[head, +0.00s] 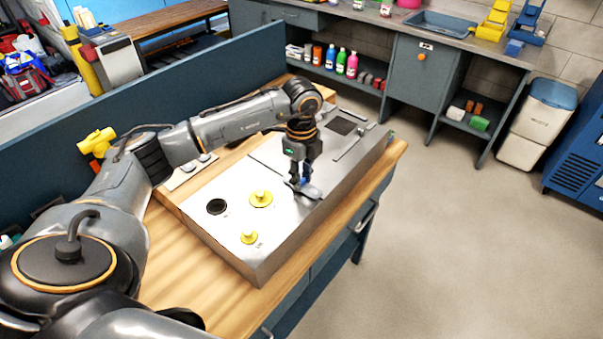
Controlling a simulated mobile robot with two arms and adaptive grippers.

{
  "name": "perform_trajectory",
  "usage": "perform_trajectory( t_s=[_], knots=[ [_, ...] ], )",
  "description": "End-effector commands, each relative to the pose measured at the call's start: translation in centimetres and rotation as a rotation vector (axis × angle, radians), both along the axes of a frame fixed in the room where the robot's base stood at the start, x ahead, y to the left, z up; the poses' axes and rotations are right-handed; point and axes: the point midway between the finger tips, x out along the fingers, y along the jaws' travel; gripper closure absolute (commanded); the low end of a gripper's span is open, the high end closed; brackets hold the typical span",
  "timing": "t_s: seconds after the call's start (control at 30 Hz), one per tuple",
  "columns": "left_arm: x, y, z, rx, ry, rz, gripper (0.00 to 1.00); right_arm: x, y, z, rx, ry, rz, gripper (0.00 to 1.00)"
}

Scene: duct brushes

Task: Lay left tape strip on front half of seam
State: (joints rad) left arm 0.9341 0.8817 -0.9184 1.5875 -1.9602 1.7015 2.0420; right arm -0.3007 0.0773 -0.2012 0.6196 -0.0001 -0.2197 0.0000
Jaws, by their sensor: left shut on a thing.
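My left gripper (303,181) points down over the right part of the metal duct box (232,241). It is shut on a small grey-blue strip (313,192), which looks like the tape strip. The strip is at or just above the duct's top face near its front edge; I cannot tell whether it touches. A thin line, seemingly the seam (266,168), crosses the top from the back edge towards the gripper. The gripper hides the front part of this line. My right gripper is not in view.
Two yellow knobs (261,198) (249,237) and a round black hole (216,207) are on the duct's left part. A dark square opening (342,125) and a raised grey bar (354,142) are on its right part. The wooden bench (190,265) has bare room in front.

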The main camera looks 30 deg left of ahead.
Motion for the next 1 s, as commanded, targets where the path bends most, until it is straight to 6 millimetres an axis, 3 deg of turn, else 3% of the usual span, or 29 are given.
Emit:
perform_trajectory(
  t_s=[0.2, 0.23, 0.33, 0.77, 1.0],
  knots=[
    [0.0, 0.0, -0.4, 0.000, 0.000, 0.000, 0.89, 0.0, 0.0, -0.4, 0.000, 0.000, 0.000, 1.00],
    [0.0, 0.0, -0.4, 0.000, 0.000, 0.000, 0.71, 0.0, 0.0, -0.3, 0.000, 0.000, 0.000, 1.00],
    [0.0, 0.0, -0.3, 0.000, 0.000, 0.000, 0.50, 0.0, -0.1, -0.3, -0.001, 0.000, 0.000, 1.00],
    [0.1, 0.0, 0.6, 0.000, -0.003, 0.000, 0.50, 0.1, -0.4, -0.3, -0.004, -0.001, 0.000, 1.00],
    [0.1, -0.1, 5.1, -0.001, -0.007, -0.001, 0.50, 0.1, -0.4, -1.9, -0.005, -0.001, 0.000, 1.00]
  ],
)
